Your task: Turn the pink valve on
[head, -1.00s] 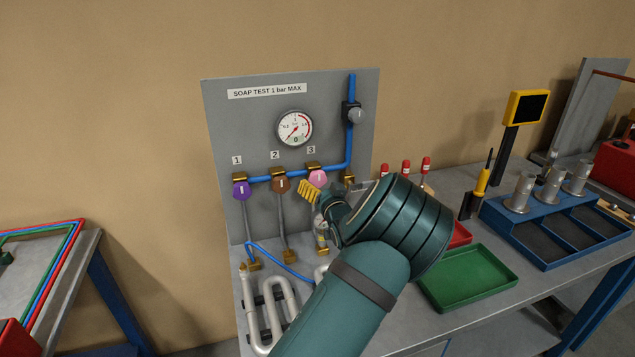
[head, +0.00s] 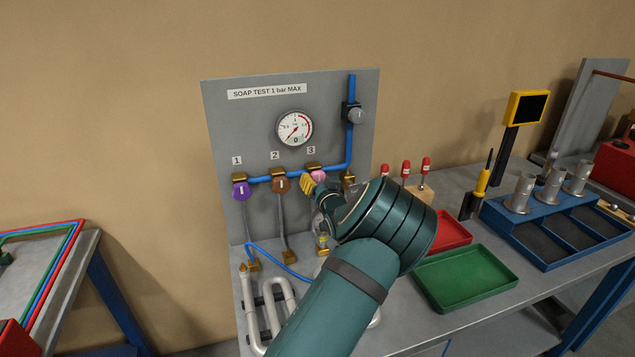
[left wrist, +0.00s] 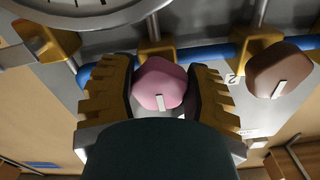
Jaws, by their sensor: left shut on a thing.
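The pink valve (head: 319,176) is a round knob under label 3 on the grey test panel (head: 222,120). My left gripper (head: 314,182) is at this knob and partly covers it in the head view. In the left wrist view the pink valve (left wrist: 158,84) sits between the two yellow, dark-padded fingers, one on each side, and the gripper is shut on it. A short white mark shows on the knob's face, near its lower edge in that view. My right gripper is not in view.
The brown valve (head: 281,185) is beside the pink one, and the purple valve (head: 241,190) is farther left. The gauge (head: 294,128) above reads near 0. A blue pipe (head: 349,140) runs along the valves. Green (head: 466,277) and red trays stand to the right.

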